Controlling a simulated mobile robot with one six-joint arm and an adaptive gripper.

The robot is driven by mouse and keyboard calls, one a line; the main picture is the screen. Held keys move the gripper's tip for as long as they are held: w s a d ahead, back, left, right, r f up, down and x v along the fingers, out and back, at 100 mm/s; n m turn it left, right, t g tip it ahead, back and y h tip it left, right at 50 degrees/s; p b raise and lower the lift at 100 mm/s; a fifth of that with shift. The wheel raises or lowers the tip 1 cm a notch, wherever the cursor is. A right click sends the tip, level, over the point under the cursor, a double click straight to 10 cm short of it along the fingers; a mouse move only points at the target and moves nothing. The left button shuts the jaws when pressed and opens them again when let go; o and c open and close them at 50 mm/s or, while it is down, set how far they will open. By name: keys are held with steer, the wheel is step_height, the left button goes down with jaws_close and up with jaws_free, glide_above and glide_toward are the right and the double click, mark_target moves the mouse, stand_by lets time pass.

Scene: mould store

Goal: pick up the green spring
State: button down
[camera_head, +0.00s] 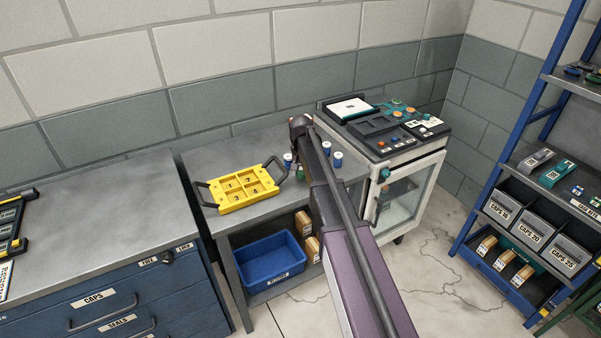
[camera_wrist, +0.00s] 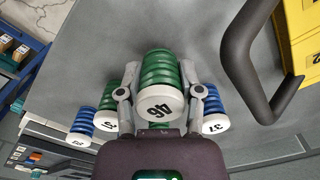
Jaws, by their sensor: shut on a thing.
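The green spring (camera_wrist: 161,70) has thick green coils and a white end marked 46. It sits between the two fingers of my gripper (camera_wrist: 160,93) in the wrist view, and the gripper is shut on it. I cannot tell whether it touches the grey bench top (camera_wrist: 75,75). Another spring with green coils (camera_wrist: 109,113) stands left of my gripper. A blue spring (camera_wrist: 80,122) is farther left, and a blue spring marked 37 (camera_wrist: 213,107) is close to the right finger.
A yellow tray (camera_head: 262,188) with dark handles lies left of my arm; one handle (camera_wrist: 235,65) is near my gripper in the wrist view. A white-framed machine (camera_head: 405,150) stands at right. A blue bin (camera_head: 290,246) sits under the bench. The bench's back left is clear.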

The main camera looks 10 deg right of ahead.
step_height(320, 180, up, 2)
steer(key=shift+p, duration=0.7)
steer(key=s+a+r+p, duration=0.1)
steer(key=s+a, duration=0.1)
steer(key=s, duration=1.3)
steer(key=shift+s+a+r, duration=0.2)
steer(key=shift+s+a, duration=0.1)
steer(key=shift+s, duration=0.1)
steer(key=shift+r+p, duration=3)
steer(key=shift+p, duration=0.2)
steer(key=shift+d, duration=0.1)
